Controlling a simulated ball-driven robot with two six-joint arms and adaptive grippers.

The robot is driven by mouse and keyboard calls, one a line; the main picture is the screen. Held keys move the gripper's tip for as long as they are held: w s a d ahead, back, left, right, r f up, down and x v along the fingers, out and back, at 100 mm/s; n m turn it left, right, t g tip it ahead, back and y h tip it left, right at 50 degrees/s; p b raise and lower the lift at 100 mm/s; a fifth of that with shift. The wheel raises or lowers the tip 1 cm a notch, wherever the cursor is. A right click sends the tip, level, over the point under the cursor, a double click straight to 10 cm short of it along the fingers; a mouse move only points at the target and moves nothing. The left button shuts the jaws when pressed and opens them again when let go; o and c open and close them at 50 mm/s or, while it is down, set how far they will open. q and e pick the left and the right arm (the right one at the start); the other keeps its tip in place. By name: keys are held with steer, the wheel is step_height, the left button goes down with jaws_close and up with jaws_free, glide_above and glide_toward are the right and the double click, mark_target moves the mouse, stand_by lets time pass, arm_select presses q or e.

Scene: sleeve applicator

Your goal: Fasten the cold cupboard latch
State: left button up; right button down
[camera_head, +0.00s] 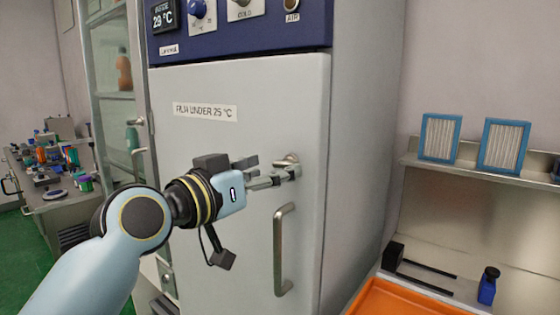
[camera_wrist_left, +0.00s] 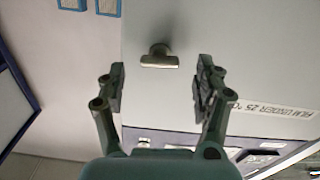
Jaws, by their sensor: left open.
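The cold cupboard door (camera_head: 240,130) is pale grey and looks closed, with a label mentioning 25 °C. Its latch (camera_head: 288,158) is a small metal turn handle near the door's right edge, above the vertical bar handle (camera_head: 280,250). My left gripper (camera_head: 290,173) is in front of the door at the latch and partly covers it. In the left wrist view the latch (camera_wrist_left: 159,60) is a short bar on a round stem, lying crosswise between the open fingertips (camera_wrist_left: 161,72). Gaps show on both sides of it. My right gripper is in neither view.
A blue control panel (camera_head: 240,28) with knobs and a display is above the door. To the right are a shelf (camera_head: 480,171) with two blue-framed filters and an orange tray (camera_head: 410,300). A cluttered bench (camera_head: 65,195) stands far left.

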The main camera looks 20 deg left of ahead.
mark_target(281, 166)
arm_select(q)
steer(key=shift+x, duration=1.6)
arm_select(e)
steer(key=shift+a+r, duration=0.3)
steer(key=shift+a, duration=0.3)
arm_select(q)
steer(key=shift+c, duration=0.4)
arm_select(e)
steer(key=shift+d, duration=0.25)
arm_select(q)
steer(key=c, duration=1.1)
steer(key=shift+f+m+b, duration=0.1)
steer(key=shift+m+b, duration=0.3)
steer(key=shift+b, duration=0.15)
steer(key=shift+m, duration=0.5)
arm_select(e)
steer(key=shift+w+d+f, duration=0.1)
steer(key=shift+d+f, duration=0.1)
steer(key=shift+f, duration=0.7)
